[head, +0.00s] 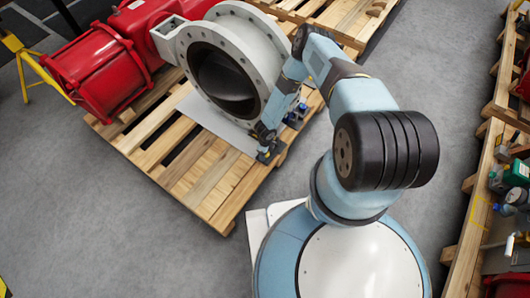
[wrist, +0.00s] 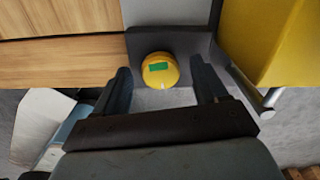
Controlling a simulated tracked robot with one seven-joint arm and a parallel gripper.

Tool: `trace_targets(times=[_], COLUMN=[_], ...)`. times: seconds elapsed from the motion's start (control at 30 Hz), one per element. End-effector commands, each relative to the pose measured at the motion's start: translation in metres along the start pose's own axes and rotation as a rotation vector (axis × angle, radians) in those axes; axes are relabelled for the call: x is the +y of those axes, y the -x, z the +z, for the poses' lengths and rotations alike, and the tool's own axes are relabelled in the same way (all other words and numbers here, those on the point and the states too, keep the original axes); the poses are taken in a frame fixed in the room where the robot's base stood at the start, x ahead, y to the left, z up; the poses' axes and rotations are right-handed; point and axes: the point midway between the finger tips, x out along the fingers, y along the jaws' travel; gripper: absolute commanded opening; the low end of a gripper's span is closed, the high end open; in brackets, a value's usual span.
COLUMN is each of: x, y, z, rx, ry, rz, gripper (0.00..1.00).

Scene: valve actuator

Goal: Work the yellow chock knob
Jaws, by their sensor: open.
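My gripper (wrist: 160,64) is open, with one dark finger to the left of the knob and one to the right. Gaps show between the knob and both fingers, and I cannot tell whether the fingertips reach its depth. In the head view my gripper (head: 268,148) is low at the pallet's right corner, by the large grey flanged valve (head: 226,70); the knob is too small there to make out clearly.
The valve stands on a wooden pallet (head: 190,190) beside a red actuator (head: 100,65). In the wrist view a yellow block (wrist: 272,35) and a metal rod (wrist: 270,98) are close to the right finger. Grey floor (head: 120,240) is open at the left front.

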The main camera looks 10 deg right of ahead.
Motion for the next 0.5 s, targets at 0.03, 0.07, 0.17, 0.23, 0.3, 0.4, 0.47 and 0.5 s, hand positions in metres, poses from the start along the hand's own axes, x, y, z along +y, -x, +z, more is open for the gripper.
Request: trace_targets(times=[0.03,0.07,0.17,0.23,0.3,0.4,0.47,0.5], x=[-0.001,-0.001,-0.001,-0.001,-0.001,-0.001,-0.001,-0.001], y=[0.005,0.008,0.022,0.034,0.046,0.064,0.075,0.082], z=[0.001,0.001,0.001,0.001,0.001,0.001,0.001,0.001], rx=[-0.001,-0.001,-0.001,-0.001,-0.001,-0.001,-0.002,-0.001], ry=[0.0,0.0,0.0,0.001,0.0,0.0,0.001,0.001], rz=[0.0,0.0,0.0,0.0,-0.001,-0.001,-0.001,-0.001], gripper=[0.72,0.72,0.72,0.72,0.72,0.72,0.72,0.72])
